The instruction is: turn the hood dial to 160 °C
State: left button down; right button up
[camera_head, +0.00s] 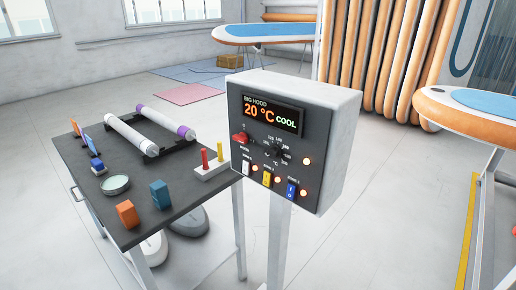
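The hood control box (345,105) is a white case with a dark front panel, standing on a white post right of centre. Its display (272,115) reads "BIG HOOD", "20 °C" and "COOL". The hood dial (279,152) is a small black knob below the display, ringed by small numbers. Its pointer direction is too small to tell. A red switch handle (240,137) sits left of the dial. White (247,167), yellow (267,179) and blue (291,190) switches line the lower panel, with orange lamps beside them. Neither of my grippers is in view.
A dark-topped table (185,207) stands left of the box, close to it. It holds two rolls (132,134), an orange block (127,213), a blue block (160,194), a round dish (115,185) and a red-and-yellow peg stand (212,170).

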aim_at(275, 152)
jog(key=u, duration=0.05)
jog(key=k, duration=1)
jog(key=z, duration=1)
jog(key=i, duration=1.15)
jog(key=u, duration=0.2)
